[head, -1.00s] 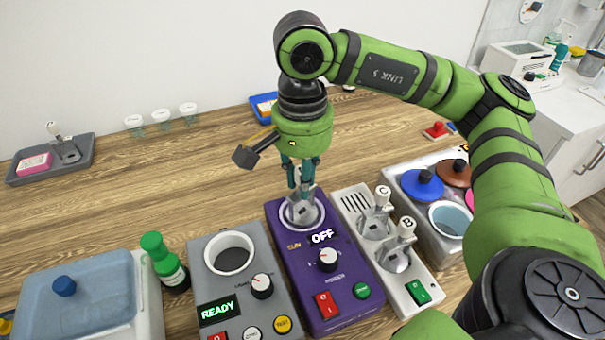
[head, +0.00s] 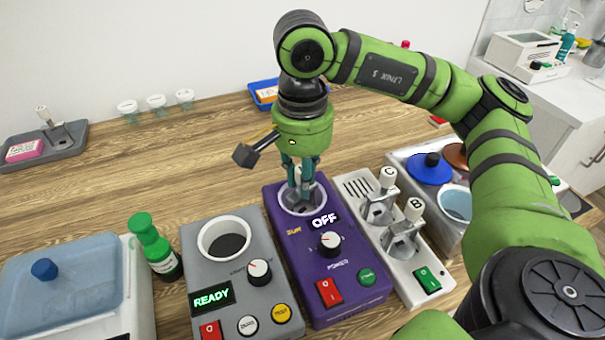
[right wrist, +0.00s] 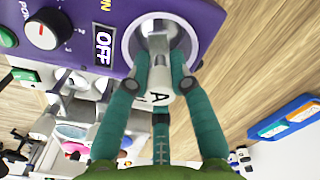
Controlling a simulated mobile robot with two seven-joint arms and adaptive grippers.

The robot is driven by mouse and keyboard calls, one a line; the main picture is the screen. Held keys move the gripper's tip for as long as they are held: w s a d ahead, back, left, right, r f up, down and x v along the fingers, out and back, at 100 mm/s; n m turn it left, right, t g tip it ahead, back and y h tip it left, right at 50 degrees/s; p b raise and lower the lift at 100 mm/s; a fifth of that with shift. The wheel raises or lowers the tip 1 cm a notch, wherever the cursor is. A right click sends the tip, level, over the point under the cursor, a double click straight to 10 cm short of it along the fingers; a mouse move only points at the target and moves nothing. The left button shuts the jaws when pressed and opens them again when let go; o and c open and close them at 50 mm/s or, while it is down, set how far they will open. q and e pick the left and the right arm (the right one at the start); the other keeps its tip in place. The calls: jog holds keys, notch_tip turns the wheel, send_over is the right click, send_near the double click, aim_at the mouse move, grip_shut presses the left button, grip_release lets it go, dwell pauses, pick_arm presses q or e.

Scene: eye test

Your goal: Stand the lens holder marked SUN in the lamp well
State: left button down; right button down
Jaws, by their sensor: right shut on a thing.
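My right gripper (head: 301,186) is shut on a grey lens holder (right wrist: 159,42) whose white knob (right wrist: 159,96) is marked A. The holder is upright inside the white ring of the round well (head: 281,200) on the purple unit (head: 348,291); how deep its foot sits is hidden. Yellow lettering beside this well may read SUN; its display says OFF. Holders marked C (head: 379,208) and B (head: 402,240) stand in a white rack (head: 352,188). A further holder (head: 50,128) stands far left, its mark unreadable. My left gripper is not in view.
A grey unit (head: 250,298) with an empty-looking well and a READY display stands left of the purple one. A green-capped bottle (head: 155,245) and blue-lidded box (head: 60,300) are further left. A container with coloured lids (head: 430,170) stands right. The wood behind is mostly clear.

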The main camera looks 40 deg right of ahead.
jog(key=shift+f+b, duration=0.35)
jog(key=shift+b, duration=0.05)
dwell(0.4)
jog(key=c, duration=1)
grip_release()
jog(key=shift+o, duration=1.4)
jog(key=shift+r+p, duration=2.05)
jog(key=shift+r, duration=1.05)
jog(key=shift+f, duration=0.1)
